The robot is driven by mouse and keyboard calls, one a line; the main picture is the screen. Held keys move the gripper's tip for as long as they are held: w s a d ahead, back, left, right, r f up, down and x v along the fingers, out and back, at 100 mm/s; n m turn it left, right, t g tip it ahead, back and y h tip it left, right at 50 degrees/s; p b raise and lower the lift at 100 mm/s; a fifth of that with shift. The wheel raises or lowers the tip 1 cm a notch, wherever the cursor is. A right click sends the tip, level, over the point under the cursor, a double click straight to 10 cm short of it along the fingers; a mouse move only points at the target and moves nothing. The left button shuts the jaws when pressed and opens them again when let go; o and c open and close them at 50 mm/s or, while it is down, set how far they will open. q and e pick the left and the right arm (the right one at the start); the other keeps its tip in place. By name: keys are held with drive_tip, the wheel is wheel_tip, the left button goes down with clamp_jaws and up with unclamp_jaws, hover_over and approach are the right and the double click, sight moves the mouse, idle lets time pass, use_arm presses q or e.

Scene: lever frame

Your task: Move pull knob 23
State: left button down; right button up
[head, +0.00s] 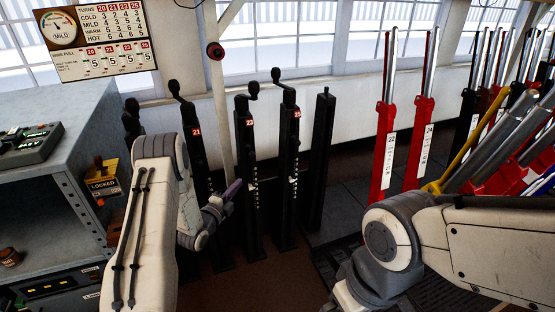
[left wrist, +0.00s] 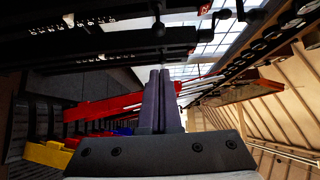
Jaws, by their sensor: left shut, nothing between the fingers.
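Red levers (head: 385,145) stand further right. A grey shelf (head: 50,165) is at the left. A chart (head: 96,42) hangs above.

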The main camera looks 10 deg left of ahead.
use_arm(q)
drive_tip(key=w+d, duration=0.1)
drive_tip(key=w, duration=0.1)
approach(250, 151)
drive_tip(key=w+d+f, duration=0.1)
drive_tip(key=w+d, duration=0.2)
drive_tip(key=w, duration=0.1)
drive_tip(key=shift+w+d+f+p, duration=0.25)
drive_tip(key=shift+d+p, duration=0.15)
drive_tip(key=shift+p, duration=0.05)
use_arm(e)
drive_tip(key=shift+w+d+r, duration=0.1)
drive_tip(key=shift+d+r, duration=0.2)
drive_tip(key=shift+r, duration=0.2)
drive_tip(key=shift+f, duration=0.1)
